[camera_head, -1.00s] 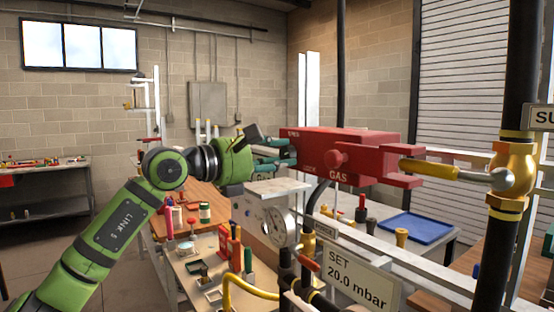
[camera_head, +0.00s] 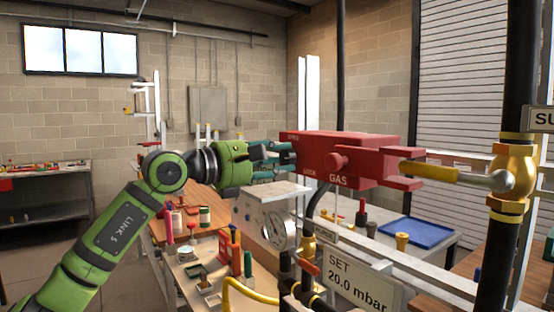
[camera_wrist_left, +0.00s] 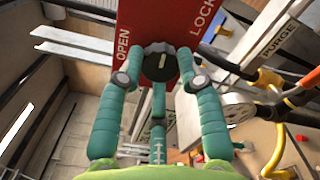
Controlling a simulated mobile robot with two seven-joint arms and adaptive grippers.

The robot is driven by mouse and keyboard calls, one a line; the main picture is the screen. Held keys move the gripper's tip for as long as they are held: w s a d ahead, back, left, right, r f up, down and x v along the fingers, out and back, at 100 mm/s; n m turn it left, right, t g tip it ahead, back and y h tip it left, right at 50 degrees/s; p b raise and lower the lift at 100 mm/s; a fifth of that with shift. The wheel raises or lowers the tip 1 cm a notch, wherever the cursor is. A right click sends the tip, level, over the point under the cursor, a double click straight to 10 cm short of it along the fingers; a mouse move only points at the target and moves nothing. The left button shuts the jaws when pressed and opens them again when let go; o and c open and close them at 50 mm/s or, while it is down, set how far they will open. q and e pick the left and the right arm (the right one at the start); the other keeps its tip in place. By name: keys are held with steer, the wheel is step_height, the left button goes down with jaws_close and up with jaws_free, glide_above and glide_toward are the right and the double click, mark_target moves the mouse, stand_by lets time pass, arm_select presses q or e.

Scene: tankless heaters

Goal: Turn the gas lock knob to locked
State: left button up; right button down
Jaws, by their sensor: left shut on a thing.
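The red gas lock box (camera_head: 350,155), lettered GAS, hangs on the pipework right of centre. Its near left end carries the words OPEN and LOCK, and in the wrist view this red face (camera_wrist_left: 155,22) shows OPEN at left and LOCK at right. The black gas lock knob (camera_wrist_left: 157,66) has a white line, which points roughly up the picture between the two words. My left gripper (camera_head: 285,152) reaches the box's left end. In the wrist view its green fingers (camera_wrist_left: 159,70) are shut on the knob from both sides. My right gripper is not in view.
A yellow-handled lever (camera_head: 430,170) joins the box to the brass valve (camera_head: 512,175) at right. A gauge (camera_head: 275,228) and a sign reading SET 20.0 mbar (camera_head: 357,283) are below. A bench with small tools and a blue tray (camera_head: 418,229) stand behind.

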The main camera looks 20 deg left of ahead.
arm_select(q)
steer(key=o, duration=1.1)
steer(key=shift+o, duration=0.2)
steer(key=v, duration=1.2)
